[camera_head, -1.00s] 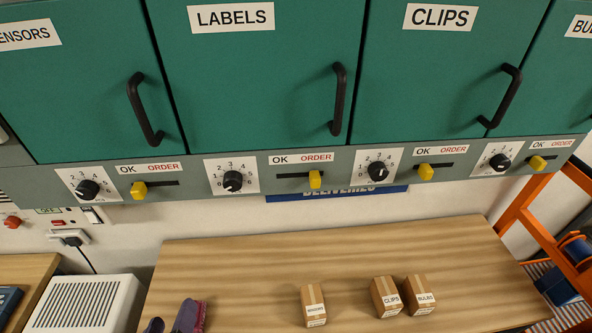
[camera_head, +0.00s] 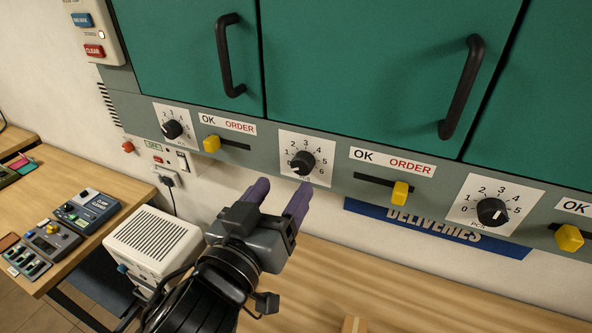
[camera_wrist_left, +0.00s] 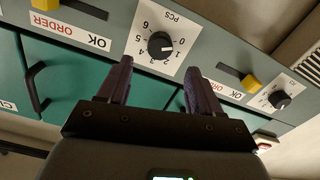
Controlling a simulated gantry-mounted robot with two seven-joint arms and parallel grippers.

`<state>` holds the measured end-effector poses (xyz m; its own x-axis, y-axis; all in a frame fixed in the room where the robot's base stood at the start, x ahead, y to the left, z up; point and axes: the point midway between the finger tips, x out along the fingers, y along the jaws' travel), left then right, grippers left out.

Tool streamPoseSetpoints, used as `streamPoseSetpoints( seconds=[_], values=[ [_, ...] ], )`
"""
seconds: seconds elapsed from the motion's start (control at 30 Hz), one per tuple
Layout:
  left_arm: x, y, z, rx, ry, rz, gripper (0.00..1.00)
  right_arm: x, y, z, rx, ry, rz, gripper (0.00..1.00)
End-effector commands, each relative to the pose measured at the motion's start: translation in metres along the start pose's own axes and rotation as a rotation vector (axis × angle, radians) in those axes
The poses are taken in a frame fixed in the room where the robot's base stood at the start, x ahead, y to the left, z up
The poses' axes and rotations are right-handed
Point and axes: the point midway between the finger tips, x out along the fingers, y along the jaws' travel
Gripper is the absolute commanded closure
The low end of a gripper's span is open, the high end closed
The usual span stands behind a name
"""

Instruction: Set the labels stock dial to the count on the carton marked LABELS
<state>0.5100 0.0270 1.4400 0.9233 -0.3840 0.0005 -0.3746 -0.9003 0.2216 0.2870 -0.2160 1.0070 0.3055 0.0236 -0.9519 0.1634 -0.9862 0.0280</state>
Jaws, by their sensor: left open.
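The labels stock dial (camera_head: 301,162) is a black knob on a white plate numbered 0 to 6, on the grey strip under the middle green cabinet door. Its white mark seems to point low on the left, near 0; the exact setting is hard to read. My left gripper (camera_head: 274,196) is open and empty just below the dial, apart from it. In the left wrist view the dial (camera_wrist_left: 160,45) appears upside down, beyond and between the two purple fingers (camera_wrist_left: 158,88). No carton marked LABELS shows. My right gripper is not in view.
Neighbouring dials sit left (camera_head: 173,130) and right (camera_head: 491,212). Yellow sliders (camera_head: 401,193) stick out between them, with door handles (camera_head: 461,86) above. A wooden bench (camera_head: 320,290) lies below; a carton top (camera_head: 353,325) shows at the bottom edge, its label unseen.

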Motion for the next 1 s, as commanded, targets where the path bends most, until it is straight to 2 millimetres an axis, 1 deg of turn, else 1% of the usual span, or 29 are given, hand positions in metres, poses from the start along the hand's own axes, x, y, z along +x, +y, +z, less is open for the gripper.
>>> streamPoseSetpoints(
  seconds=[0.03, 0.2, 0.4, 0.57, 0.83, 1.0],
  values=[
    [0.009, -0.001, 0.000, 0.002, -0.001, -0.003, 0.35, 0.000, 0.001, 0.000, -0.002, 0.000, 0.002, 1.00],
    [0.035, 0.000, -0.001, 0.001, -0.001, -0.002, 0.35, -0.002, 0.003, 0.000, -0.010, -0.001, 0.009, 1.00],
    [0.054, 0.000, 0.000, 0.000, -0.001, -0.001, 0.35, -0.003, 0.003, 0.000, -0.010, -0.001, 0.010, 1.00],
    [0.060, -0.001, 0.000, -0.001, -0.001, -0.001, 0.35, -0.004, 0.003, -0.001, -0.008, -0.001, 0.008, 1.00],
    [0.061, -0.001, 0.001, -0.001, -0.001, -0.001, 0.35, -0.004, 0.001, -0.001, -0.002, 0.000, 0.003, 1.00],
    [0.060, -0.001, 0.001, -0.001, -0.001, -0.001, 0.61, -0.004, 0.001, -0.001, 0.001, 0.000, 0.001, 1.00]
  ],
)
